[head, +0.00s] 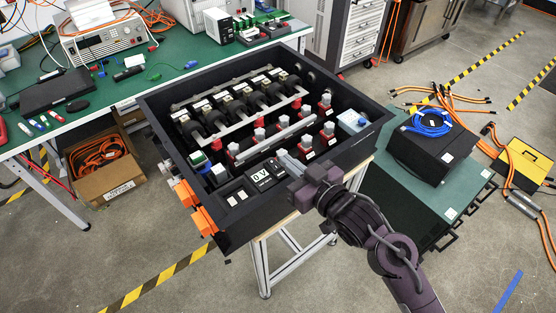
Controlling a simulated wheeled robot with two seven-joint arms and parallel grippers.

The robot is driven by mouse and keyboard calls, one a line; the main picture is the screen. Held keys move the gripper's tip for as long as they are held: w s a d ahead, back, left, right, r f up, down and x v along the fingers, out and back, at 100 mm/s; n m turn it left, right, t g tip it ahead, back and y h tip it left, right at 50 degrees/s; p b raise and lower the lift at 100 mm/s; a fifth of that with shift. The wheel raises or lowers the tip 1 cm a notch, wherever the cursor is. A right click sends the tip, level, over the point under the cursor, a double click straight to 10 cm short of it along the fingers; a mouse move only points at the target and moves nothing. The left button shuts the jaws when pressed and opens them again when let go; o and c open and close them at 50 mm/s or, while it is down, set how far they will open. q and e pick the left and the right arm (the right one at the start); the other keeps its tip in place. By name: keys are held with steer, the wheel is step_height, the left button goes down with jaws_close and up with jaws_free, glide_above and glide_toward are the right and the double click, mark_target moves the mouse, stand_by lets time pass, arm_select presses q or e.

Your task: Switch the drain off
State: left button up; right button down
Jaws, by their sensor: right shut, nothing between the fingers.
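A black open-top box (225,235) stands on a light metal frame and holds rows of electrical parts. A small display reading "0 V" (261,175) sits in its near part. To its left are a panel with pale switch-like pieces (237,198), a green-topped part (198,159) and a white part (219,173). I cannot tell which of these is the drain switch; no drain label is readable. My right gripper (287,160) is shut and empty, reaching over the near right wall, just right of the display. Contact with anything is not clear. My left gripper is out of view.
Red-based terminals (305,155) and metal bars stand close to the right gripper inside the box. Orange connectors (203,222) stick out on the left wall. A green bench (190,60) with instruments is behind. A black case (431,147) with blue cable is at right.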

mark_target(278, 171)
steer(key=x, duration=0.4)
steer(key=shift+w+r+p, duration=0.1)
steer(key=shift+r+p, duration=0.1)
steer(key=shift+p, duration=0.2)
step_height(278, 171, down, 3)
steer(key=shift+w+a+r, duration=0.1)
steer(key=shift+w+a, duration=0.05)
steer(key=shift+a, duration=0.05)
steer(key=shift+f+p, duration=0.3)
steer(key=shift+f, duration=0.5)
